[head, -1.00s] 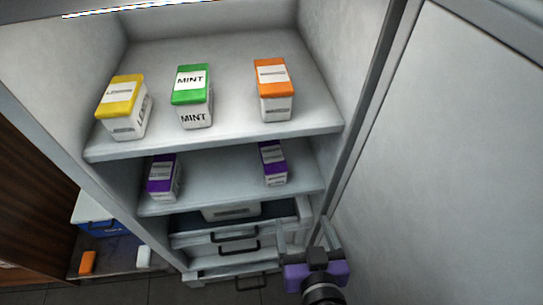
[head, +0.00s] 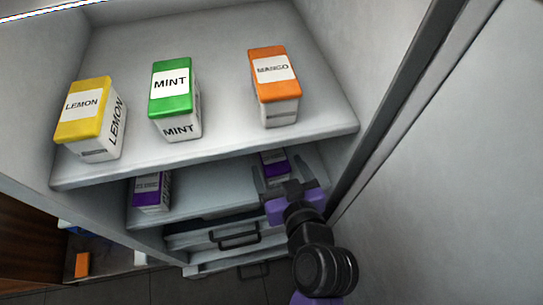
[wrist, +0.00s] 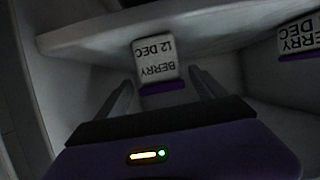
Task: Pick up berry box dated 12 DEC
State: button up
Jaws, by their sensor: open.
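Two white berry boxes with purple tops stand on the lower shelf. The right one (head: 275,163) is partly hidden by the upper shelf and my gripper. In the upside-down wrist view, this box (wrist: 157,62) reads BERRY with a date that looks like 12 DEC. It lies between and beyond my fingertips. The other berry box (head: 152,190) stands at the left; in the wrist view it (wrist: 301,38) is cut off at the right edge, its date hard to read. My gripper (head: 286,172) is open and empty in front of the right box.
The upper shelf (head: 215,150) overhangs the berry boxes and holds a lemon box (head: 92,118), a mint box (head: 175,98) and a mango box (head: 274,88). Drawers with dark handles (head: 235,238) sit below. The cabinet's side wall is close on the right.

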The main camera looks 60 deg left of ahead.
jog(key=x, duration=0.5)
jog(key=shift+s+f, duration=0.1)
jog(key=shift+c, duration=0.2)
grip_shut()
